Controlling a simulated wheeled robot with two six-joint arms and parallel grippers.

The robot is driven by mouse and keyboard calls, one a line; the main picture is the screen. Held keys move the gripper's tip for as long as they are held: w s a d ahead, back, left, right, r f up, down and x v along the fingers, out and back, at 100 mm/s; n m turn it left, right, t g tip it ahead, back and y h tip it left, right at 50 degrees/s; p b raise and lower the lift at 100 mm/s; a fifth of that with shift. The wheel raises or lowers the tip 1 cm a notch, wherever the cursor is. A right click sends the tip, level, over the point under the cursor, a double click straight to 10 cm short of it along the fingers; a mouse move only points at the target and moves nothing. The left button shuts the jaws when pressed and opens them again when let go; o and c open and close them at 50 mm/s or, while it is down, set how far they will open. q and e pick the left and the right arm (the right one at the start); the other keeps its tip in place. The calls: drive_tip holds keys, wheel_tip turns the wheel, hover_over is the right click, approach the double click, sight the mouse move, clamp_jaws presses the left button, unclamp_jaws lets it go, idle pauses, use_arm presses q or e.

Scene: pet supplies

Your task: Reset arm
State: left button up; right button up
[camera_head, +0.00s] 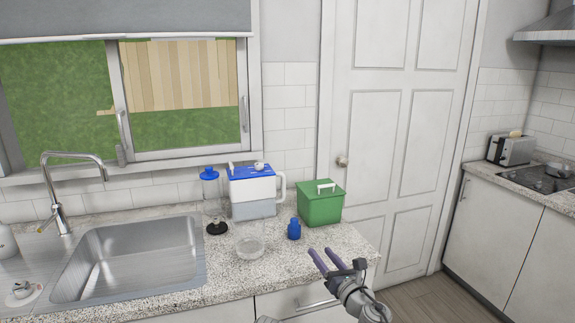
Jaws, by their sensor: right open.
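My right gripper (326,263) is in the head view at the lower right of the middle, over the front edge of the counter. Its two purple-grey fingers are apart, and nothing shows between them. It is to the right of and in front of a small blue jar (294,229) and in front of a green lidded box (321,205), apart from both. My left gripper does not show.
The granite counter (310,255) also bears a clear bottle with a blue cap (209,178), a blue-lidded white container (252,185) and a clear glass bowl (250,247). A steel sink (135,255) with a tap (60,190) is at left. A white door (400,150) stands behind.

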drive_tip(key=w+d+m+h+p, duration=0.1)
drive_tip(key=d+m+h, duration=0.25)
drive_tip(key=m, duration=0.35)
drive_tip(key=d+m+h+p, duration=0.2)
drive_tip(key=m+h, duration=0.3)
drive_tip(key=m, duration=0.2)
drive_tip(key=s+f+m+g+h+p, duration=0.2)
drive_tip(key=s+f+m+g+h, duration=0.25)
drive_tip(key=m, duration=0.65)
drive_tip(key=s+a+f+m+g+y+p, duration=0.1)
drive_tip(key=s+a+f+m+g, duration=0.2)
drive_tip(key=s, duration=0.4)
drive_tip(key=s+a+f+m+g+y+p, duration=0.1)
drive_tip(key=s+a+f+m+g+y, duration=0.1)
drive_tip(key=s+g, duration=0.3)
drive_tip(key=s+a+f+m+g+y+p, duration=0.1)
drive_tip(key=s+a+f+m+g, duration=0.3)
drive_tip(key=s, duration=0.4)
drive_tip(key=shift+s+g+y+p, duration=0.3)
drive_tip(key=shift+g+p, duration=0.05)
drive_tip(key=shift+p, duration=0.05)
drive_tip(key=shift+f, duration=0.1)
